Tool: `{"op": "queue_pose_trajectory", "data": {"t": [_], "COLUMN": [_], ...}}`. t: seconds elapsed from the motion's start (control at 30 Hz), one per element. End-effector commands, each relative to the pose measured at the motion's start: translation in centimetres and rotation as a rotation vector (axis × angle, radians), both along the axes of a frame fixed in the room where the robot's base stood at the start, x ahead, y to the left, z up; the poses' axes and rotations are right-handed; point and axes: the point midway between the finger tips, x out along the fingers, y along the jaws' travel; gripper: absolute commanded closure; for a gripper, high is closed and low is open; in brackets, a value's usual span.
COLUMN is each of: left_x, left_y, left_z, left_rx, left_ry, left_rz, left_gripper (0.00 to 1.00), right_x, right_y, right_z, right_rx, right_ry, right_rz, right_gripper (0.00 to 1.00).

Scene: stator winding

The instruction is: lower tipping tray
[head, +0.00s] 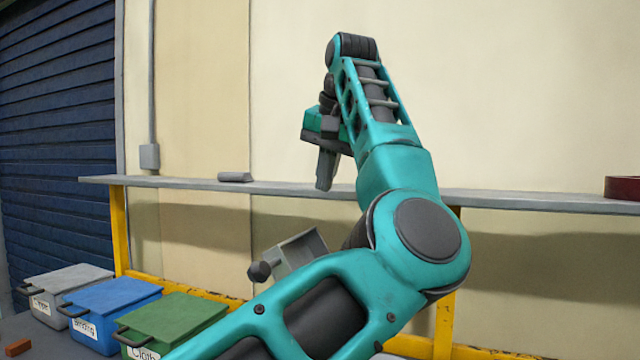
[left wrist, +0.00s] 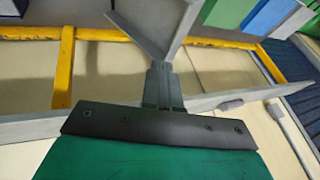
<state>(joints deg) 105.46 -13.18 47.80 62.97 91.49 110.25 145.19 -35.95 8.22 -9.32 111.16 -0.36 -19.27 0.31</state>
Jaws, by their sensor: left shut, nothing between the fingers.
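The tipping tray (head: 300,250) is a grey open box with a dark round knob (head: 260,271) at its left end. It is tilted and partly hidden behind my left arm in the head view. In the left wrist view the tray (left wrist: 150,22) shows at the top centre, just beyond the fingertips. My left gripper (head: 325,183) is above the tray, pointing down, shut and empty. Its closed fingers also show in the left wrist view (left wrist: 160,70), appearing apart from the tray, though the exact gap is hard to tell. My right gripper is in neither view.
A grey shelf (head: 510,201) on a yellow frame (head: 119,225) runs along the wall behind the tray. Lidded grey (head: 66,283), blue (head: 110,300) and green (head: 172,318) bins stand lower left.

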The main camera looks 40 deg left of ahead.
Motion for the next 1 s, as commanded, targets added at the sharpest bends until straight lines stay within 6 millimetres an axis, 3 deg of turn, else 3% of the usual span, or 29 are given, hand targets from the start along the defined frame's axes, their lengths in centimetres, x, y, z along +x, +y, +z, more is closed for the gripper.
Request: {"op": "queue_pose_trajectory", "data": {"t": [0.1,0.37,0.6,1.0], "left_x": [0.5,1.4,0.6,0.4], "left_y": [1.1,3.5,5.9,6.4], "left_z": [-2.6,-7.2,-8.6,-8.8], "left_rx": [-0.002,-0.001,0.002,0.001], "left_ry": [0.003,0.002,0.002,0.0], "left_rz": [0.005,0.004,0.003,0.001], "left_gripper": [1.0,1.0,1.0,1.0], "right_x": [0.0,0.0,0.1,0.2], "right_y": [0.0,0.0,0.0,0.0], "right_z": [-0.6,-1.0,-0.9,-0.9], "right_rx": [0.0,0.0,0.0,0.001], "right_ry": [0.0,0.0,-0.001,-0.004], "right_rz": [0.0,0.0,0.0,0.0], "right_gripper": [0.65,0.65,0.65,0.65]}}
